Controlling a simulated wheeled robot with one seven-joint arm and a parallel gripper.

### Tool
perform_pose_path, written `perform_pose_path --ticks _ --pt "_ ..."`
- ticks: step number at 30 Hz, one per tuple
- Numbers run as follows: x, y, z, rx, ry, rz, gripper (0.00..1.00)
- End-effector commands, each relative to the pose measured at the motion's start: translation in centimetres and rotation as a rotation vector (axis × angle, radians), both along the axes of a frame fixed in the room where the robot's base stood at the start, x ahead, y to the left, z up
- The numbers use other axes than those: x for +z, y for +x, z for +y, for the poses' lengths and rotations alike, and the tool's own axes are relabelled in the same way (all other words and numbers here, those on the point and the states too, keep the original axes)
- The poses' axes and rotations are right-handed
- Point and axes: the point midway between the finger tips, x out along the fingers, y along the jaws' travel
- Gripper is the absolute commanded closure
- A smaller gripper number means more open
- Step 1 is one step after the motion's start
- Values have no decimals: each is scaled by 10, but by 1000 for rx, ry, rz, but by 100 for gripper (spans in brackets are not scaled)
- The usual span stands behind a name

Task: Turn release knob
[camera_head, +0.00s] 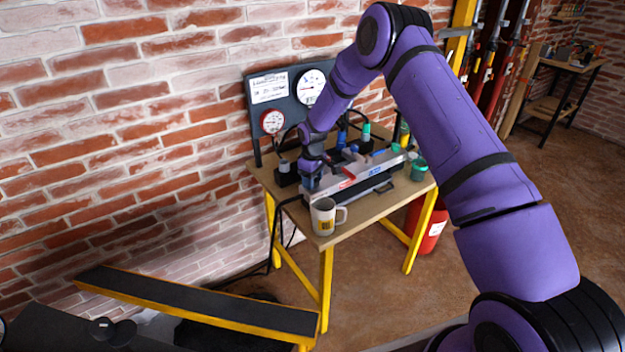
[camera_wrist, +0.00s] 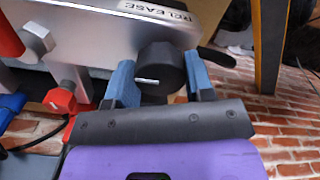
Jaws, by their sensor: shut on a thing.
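The release knob (camera_wrist: 161,72) is a black round knob with a white pointer line, under the "RELEASE" label (camera_wrist: 157,11) in the wrist view. The white line lies about level. My gripper (camera_wrist: 159,84) has its two blue fingers on either side of the knob and is shut on it. The knob sits on the silver pump unit (camera_wrist: 90,28), which also shows on the table in the head view (camera_head: 352,182). In the head view my gripper (camera_head: 310,182) is at the left end of the unit, and the knob is hidden there.
A mug (camera_head: 324,217) stands on the table (camera_head: 377,207) close in front of my gripper. Two gauges and a label are on a dark panel (camera_head: 287,98) behind. A green cup (camera_head: 418,170) stands at the right. A black-topped yellow bench (camera_head: 200,302) is at the lower left.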

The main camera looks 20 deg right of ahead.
Motion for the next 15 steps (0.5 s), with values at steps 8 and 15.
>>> perform_pose_path --ticks 8,15 --pt "0 0 0 4 -1 -1 75" --pt "0 0 0 4 -1 -1 26"
